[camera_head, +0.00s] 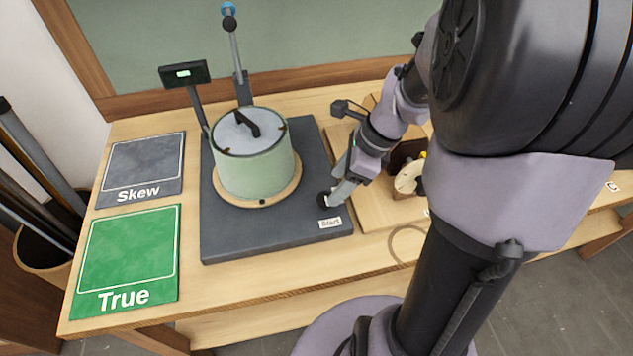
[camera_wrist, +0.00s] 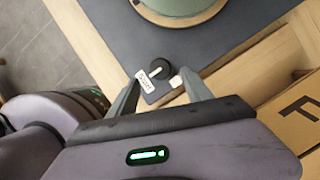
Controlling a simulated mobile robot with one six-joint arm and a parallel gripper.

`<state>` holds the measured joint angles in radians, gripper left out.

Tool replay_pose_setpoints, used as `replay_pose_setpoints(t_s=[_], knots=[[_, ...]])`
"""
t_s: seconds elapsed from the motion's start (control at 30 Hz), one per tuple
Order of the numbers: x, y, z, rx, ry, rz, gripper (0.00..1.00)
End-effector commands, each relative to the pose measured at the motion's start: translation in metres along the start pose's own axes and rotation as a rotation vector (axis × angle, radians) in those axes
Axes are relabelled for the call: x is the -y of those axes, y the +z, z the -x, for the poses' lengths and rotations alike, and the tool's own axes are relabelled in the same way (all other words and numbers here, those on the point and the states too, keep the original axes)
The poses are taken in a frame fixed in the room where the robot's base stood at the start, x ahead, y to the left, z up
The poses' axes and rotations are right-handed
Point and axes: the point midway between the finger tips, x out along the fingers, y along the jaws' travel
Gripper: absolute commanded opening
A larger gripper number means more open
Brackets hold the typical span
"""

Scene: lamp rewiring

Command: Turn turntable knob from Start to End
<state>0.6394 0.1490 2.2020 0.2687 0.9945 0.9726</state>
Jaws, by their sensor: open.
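The turntable knob (camera_wrist: 162,71) is a small black disc with a white pointer mark, on the corner of the dark turntable base (camera_wrist: 115,22). In the wrist view a white Start label (camera_wrist: 145,80) lies beside it. A second small white patch sits on its other side, too small to read. My gripper (camera_wrist: 160,79) is open, with its fingertips on either side of the knob; I cannot tell whether they touch it. In the head view the knob (camera_head: 323,199) is partly covered by my gripper (camera_head: 338,188), and the Start label (camera_head: 330,223) lies in front.
A pale green drum (camera_head: 255,175) stands on a round wooden plate on the base. A small display (camera_head: 184,73) and a post (camera_head: 235,55) rise behind it. Skew (camera_head: 145,165) and True (camera_head: 125,258) mats lie left. A cardboard box (camera_wrist: 292,112) is right in the wrist view.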

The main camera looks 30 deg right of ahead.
Motion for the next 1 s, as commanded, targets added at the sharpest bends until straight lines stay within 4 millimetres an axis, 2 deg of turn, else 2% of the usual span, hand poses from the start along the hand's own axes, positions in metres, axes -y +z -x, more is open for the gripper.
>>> replay_pose_setpoints(t_s=[0.03, 0.2, 0.33, 0.57, 0.87, 1.0], knots=[[-0.001, -0.002, -0.018, 0.000, 0.004, 0.001, 0.58], [-0.001, -0.001, -0.046, 0.000, 0.002, 0.001, 0.58], [0.000, 0.000, -0.053, 0.000, 0.001, 0.002, 0.58], [0.000, 0.000, -0.052, 0.000, 0.000, 0.002, 0.58], [0.000, 0.000, -0.052, 0.000, 0.000, 0.002, 0.01], [0.000, 0.000, -0.052, 0.000, 0.001, 0.005, 0.00]])
